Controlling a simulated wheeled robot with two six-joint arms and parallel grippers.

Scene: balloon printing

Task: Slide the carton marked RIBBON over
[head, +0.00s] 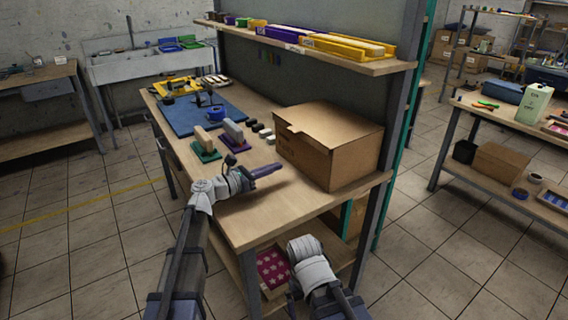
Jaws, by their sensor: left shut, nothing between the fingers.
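A large brown carton (345,150) stands on the right end of the workbench (250,215). Its top flaps look closed, and I cannot read any marking on it from here. My left gripper (268,170) is shut and empty. It is just in front of the carton's left side, low over the bench top. I cannot tell whether its tips touch the carton. My right arm is low in front of the bench, and its gripper does not show.
A blue mat (205,112) with tools lies at the bench's far end. Stamp blocks on green (206,152) and purple (236,141) bases stand left of the carton, with small dark blocks (258,128) behind. A shelf (310,50) overhangs the back. The bench's front corner is bare.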

